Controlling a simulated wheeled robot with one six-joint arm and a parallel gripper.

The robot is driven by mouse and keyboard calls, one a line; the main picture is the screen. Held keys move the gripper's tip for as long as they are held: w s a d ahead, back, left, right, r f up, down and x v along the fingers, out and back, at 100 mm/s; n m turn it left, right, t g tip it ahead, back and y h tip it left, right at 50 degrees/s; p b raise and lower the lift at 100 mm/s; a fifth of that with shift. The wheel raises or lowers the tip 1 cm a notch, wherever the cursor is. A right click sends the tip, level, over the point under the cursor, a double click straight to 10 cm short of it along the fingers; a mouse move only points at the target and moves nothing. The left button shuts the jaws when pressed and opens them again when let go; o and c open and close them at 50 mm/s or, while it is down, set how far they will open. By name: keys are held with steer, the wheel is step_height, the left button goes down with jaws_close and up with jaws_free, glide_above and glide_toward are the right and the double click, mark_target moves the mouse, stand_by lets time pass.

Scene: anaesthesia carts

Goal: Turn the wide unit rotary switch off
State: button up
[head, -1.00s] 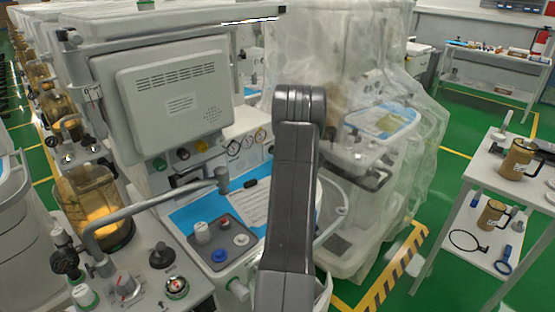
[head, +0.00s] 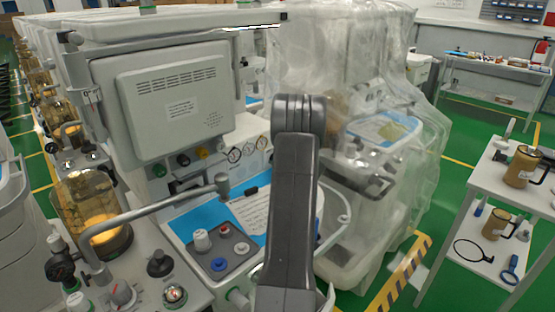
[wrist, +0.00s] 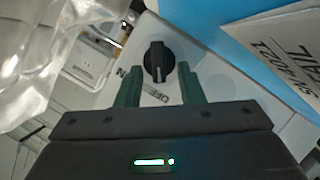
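In the wrist view a black rotary switch (wrist: 157,62) with a pale pointer line sits on a light panel. The line points down in the picture, toward a partly covered label that seems to read OFF. Part of another label, ending in N, shows beside the left finger. My gripper (wrist: 159,70) is open, with its two green fingers on either side of the knob. Gaps show between the knob and both fingers. In the head view my dark arm covers the middle of the machine, and the gripper and this switch cannot be seen there.
A grey machine (head: 175,95) with a blue work surface (head: 205,217) stands left of my arm. A clear-wrapped machine (head: 345,60) stands to the right. A white side table (head: 480,160) with jugs is at far right. Green floor shows between them.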

steer(key=b+v, duration=0.1)
steer(key=v, duration=1.2)
steer(key=shift+s+d+r, duration=0.1)
steer(key=shift+s+d, duration=0.15)
steer(key=p+x, duration=0.1)
steer(key=x, duration=1.3)
steer(key=shift+s, duration=0.1)
steer(key=shift+d+r+p, duration=0.1)
steer(key=shift+p, duration=0.5)
steer(key=shift+f+b, duration=0.25)
steer(key=shift+b, duration=0.4)
